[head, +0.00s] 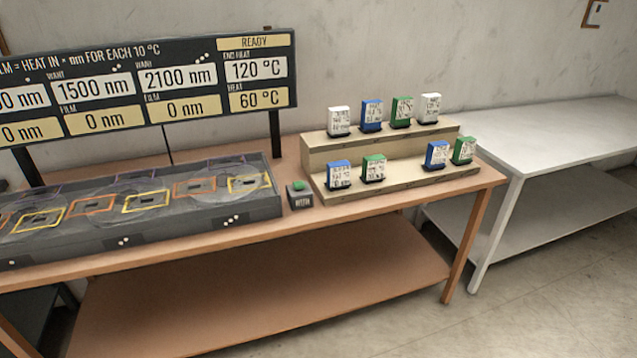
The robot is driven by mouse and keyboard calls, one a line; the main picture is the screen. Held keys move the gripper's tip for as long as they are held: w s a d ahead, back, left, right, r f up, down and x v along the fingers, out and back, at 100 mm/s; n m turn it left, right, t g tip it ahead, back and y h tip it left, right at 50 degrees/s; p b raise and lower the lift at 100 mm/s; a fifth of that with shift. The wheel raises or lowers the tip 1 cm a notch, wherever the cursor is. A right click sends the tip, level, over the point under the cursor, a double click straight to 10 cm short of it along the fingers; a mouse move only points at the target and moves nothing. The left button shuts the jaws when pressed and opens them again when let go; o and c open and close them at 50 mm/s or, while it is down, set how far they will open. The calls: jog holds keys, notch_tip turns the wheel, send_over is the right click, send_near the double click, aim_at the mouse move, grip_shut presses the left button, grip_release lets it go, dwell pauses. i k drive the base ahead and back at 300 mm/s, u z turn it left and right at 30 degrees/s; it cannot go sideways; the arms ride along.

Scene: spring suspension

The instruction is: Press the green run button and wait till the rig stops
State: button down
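The green run button (298,186) sits on top of a small dark box (300,200) on the orange-brown table, between the rig and the stepped rack. The rig (200,215) is a long dark grey tray with a clear top and yellow, orange and purple outlined slots. Its left end is cut off by the frame. The display board (180,82) behind it reads READY, end heat 120 °C, heat 60 °C. Its visible film values read 0 nm, with wants of 1500 nm and 2100 nm. My gripper is not in view.
A beige two-step rack (400,179) holds several white, blue and green labelled blocks right of the button. The orange-brown table (300,228) has a lower shelf. A bare white table (560,135) stands at the right. Floor (530,300) is clear at the front right.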

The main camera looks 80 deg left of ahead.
aim_at(297, 185)
jog(key=i, duration=0.8)
jog(key=u, duration=4.05)
jog(key=i, duration=0.1)
jog(key=z, duration=2)
jog(key=k, duration=0.3)
jog(key=u, duration=2.4)
